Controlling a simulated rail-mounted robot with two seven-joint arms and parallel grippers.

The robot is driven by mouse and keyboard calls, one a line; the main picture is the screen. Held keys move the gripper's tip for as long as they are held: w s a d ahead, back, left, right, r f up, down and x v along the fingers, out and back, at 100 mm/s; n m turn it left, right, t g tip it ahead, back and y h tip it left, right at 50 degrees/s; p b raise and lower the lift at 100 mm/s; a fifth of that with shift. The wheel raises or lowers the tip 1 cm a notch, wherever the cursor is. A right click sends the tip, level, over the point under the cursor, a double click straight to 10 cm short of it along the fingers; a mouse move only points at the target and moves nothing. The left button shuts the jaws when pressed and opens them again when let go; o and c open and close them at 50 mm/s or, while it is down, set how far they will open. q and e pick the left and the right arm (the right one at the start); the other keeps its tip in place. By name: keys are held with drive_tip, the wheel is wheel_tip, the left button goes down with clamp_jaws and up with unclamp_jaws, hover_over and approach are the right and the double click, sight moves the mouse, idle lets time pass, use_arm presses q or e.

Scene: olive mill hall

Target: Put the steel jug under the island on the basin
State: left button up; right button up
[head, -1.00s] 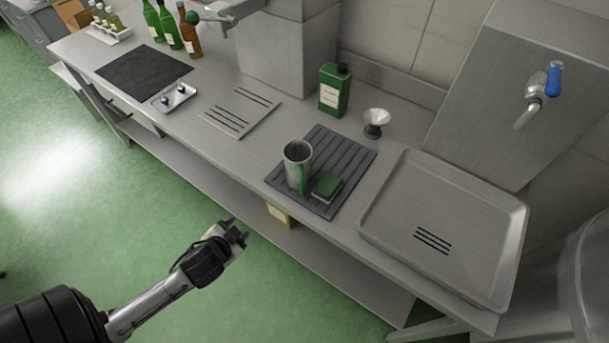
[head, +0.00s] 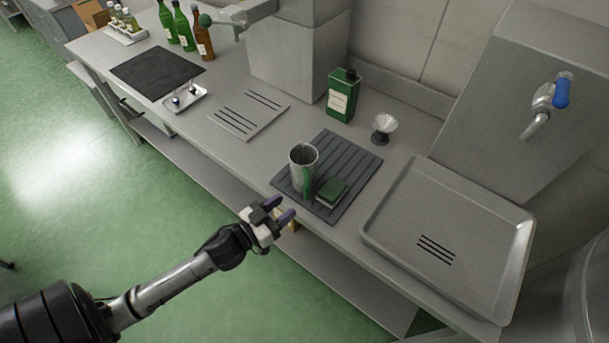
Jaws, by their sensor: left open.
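The steel jug (head: 303,160) with a green handle stands upright on the dark ribbed mat (head: 355,160) on the steel counter. I see no jug below the counter; part of the lower shelf is hidden by my gripper. The basin (head: 465,215) is a shallow steel tray with a raised rim and drain slots, at the right end of the counter and empty. My left gripper (head: 288,208) is open and empty, in front of the counter edge, apart from the jug and nearer to me. My right gripper is not in view.
A green sponge (head: 331,191) lies beside the jug. A green can (head: 342,95) and a small steel cup (head: 383,127) stand behind the mat. A tap (head: 545,105) with a blue lever hangs above the basin. A yellowish object under the counter is mostly hidden by my gripper.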

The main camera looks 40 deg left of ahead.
sight(307, 189)
use_arm(q)
drive_tip(key=shift+w+d, duration=0.2)
drive_tip(key=shift+w, duration=2)
drive_tip(key=shift+w+d, duration=0.2)
drive_tip(key=shift+w, duration=1.95)
drive_tip(key=shift+c, duration=0.3)
clamp_jaws()
drive_tip(key=shift+r, duration=0.1)
